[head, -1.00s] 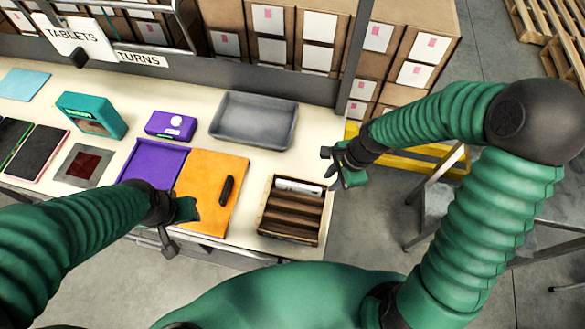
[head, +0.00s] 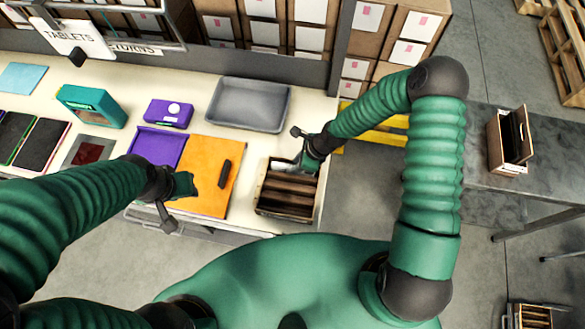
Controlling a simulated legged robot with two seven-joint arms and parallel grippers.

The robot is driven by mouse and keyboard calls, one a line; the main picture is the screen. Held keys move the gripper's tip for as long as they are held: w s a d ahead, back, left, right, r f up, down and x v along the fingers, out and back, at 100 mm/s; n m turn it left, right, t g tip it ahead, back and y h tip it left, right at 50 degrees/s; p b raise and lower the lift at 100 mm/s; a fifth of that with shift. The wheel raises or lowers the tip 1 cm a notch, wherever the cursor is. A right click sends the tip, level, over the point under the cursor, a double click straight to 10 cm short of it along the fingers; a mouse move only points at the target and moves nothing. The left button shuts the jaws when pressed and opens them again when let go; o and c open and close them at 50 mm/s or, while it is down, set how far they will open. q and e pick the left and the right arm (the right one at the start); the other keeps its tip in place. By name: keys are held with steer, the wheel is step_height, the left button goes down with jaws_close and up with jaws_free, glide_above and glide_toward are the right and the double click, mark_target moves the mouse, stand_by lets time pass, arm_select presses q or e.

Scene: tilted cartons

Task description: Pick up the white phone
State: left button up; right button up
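The white phone (head: 283,166) appears as a pale strip in the far slot of the slotted wooden crate (head: 262,197), at the front right of the table. Its right part is hidden by my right gripper. My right gripper (head: 303,150) is over the crate's far right corner, fingers spread, one beside the phone and one beyond the crate's back edge. Whether it touches the phone I cannot tell. My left gripper (head: 178,205) is open and empty over the front edge of the orange folder (head: 215,170).
A grey tray (head: 248,105) lies behind the crate. A purple box (head: 168,112), a purple tray (head: 155,146), a teal box (head: 92,106) and tablets (head: 40,146) lie to the left. A grey side table (head: 476,150) with a wooden box (head: 510,140) stands at right.

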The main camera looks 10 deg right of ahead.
steer(key=shift+w+f, duration=0.25)
steer(key=shift+f, duration=0.75)
steer(key=shift+w+a, duration=0.1)
steer(key=shift+a, duration=0.2)
steer(key=shift+c, duration=1.2)
steer(key=shift+a+r, duration=0.15)
steer(key=shift+a, duration=0.05)
jaws_close()
